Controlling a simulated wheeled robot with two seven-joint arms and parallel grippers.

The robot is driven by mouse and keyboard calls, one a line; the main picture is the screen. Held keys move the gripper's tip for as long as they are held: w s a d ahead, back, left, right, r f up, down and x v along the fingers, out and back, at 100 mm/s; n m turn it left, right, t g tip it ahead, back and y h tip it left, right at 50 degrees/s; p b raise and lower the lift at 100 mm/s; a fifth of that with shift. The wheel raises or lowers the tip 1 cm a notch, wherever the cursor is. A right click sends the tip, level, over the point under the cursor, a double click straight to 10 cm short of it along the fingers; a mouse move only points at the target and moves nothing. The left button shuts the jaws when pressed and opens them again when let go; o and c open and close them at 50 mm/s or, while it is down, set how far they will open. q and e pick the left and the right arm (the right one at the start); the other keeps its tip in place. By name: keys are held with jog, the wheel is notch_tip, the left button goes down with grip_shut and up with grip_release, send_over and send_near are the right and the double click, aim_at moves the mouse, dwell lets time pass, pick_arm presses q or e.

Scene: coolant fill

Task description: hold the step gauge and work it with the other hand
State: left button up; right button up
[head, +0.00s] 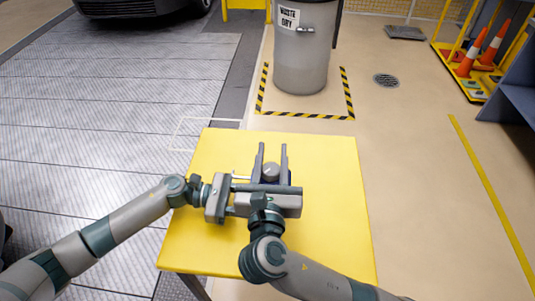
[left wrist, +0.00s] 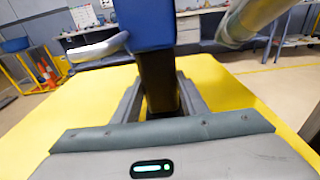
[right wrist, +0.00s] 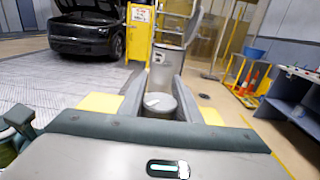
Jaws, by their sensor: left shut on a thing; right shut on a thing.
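The step gauge shows in the left wrist view as a blue body (left wrist: 150,25) above a black grip (left wrist: 157,80). My left gripper (left wrist: 160,100) is shut on the black grip, one finger on each side. A silver lever (left wrist: 97,48) sticks out left from the blue body. In the right wrist view a round grey knob (right wrist: 160,103) with a pale mark sits between the fingers of my right gripper (right wrist: 160,92), which is shut on it. In the head view the right gripper (head: 271,160) covers most of the gauge and the left fingers. The knob (head: 271,171) shows there.
The yellow table (head: 325,165) below is otherwise bare, with free room around the hands. Beyond it a grey waste bin (head: 302,50) stands inside a striped floor marking. Orange cones (head: 480,55) on a yellow rack stand at the far right.

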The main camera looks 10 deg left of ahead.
jog(key=shift+s+d+m+g+h, duration=0.15)
jog(key=shift+d+m+h, duration=0.15)
jog(key=shift+m+h, duration=0.8)
jog(key=shift+w+d+m+g+h, duration=0.25)
jog(key=shift+m+h, duration=0.35)
jog(key=shift+h, duration=0.9)
jog(key=shift+s, duration=0.2)
jog(key=o, duration=1.1)
jog(key=v, duration=1.2)
jog(key=shift+f, duration=0.15)
